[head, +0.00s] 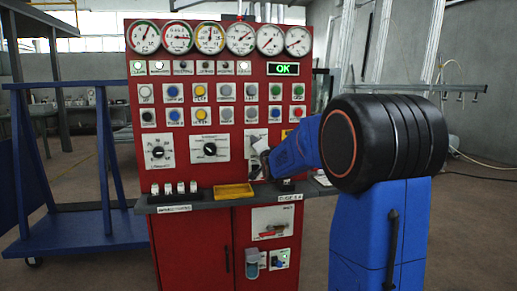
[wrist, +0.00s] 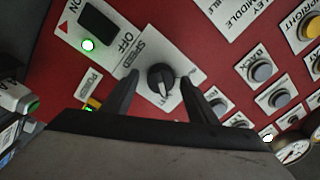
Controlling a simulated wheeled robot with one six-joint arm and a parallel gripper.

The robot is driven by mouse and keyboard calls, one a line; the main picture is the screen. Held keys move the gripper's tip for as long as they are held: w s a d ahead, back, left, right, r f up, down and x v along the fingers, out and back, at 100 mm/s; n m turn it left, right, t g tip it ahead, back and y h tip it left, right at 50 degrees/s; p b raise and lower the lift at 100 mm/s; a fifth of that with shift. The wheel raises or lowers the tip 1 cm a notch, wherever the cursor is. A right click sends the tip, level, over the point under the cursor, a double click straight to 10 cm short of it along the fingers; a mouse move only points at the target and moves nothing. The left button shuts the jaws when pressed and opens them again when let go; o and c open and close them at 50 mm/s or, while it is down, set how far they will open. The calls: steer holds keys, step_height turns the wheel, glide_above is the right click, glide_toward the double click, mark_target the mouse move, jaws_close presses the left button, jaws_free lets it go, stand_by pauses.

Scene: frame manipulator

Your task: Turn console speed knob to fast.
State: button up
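The speed knob (wrist: 160,78) is a round black knob on a white plate marked SPEED, on the red console (head: 224,240). Its white pointer line points down, slightly right, in the wrist view. The plate's lower lettering is partly covered and I cannot read the setting. My gripper (wrist: 161,76) is open, with one dark finger on each side of the knob and a visible gap between each finger and the knob. In the head view my gripper (head: 262,163) is at the console's right part and hides the knob.
Two other dial knobs, the left (head: 158,152) and the middle (head: 210,149), sit left of my gripper. Rows of push buttons (head: 225,90) are above. A shelf with a yellow tray (head: 234,191) juts out below. A blue cart (head: 75,232) stands left.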

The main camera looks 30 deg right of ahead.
steer(key=shift+s, duration=0.1)
steer(key=v, duration=1.7)
steer(key=shift+s, duration=0.1)
steer(key=s+a+f+n+g+y, duration=0.1)
steer(key=s+a+f+n+g, duration=0.3)
steer(key=s, duration=0.7)
steer(key=s+a+f+n+g+y, duration=0.2)
steer(key=s+a+f+n+g, duration=0.2)
steer(key=s+a+f, duration=0.4)
steer(key=s+a+f+n+g+y, duration=0.1)
steer(key=s+a+f+n+g, duration=0.4)
steer(key=s+f, duration=0.5)
steer(key=s+n, duration=0.1)
steer(key=s, duration=0.5)
steer(key=shift+s+a+f+n+y, duration=0.2)
steer(key=shift+s+a+n+y, duration=0.1)
steer(key=shift+a+y, duration=0.1)
steer(key=shift+w, duration=0.1)
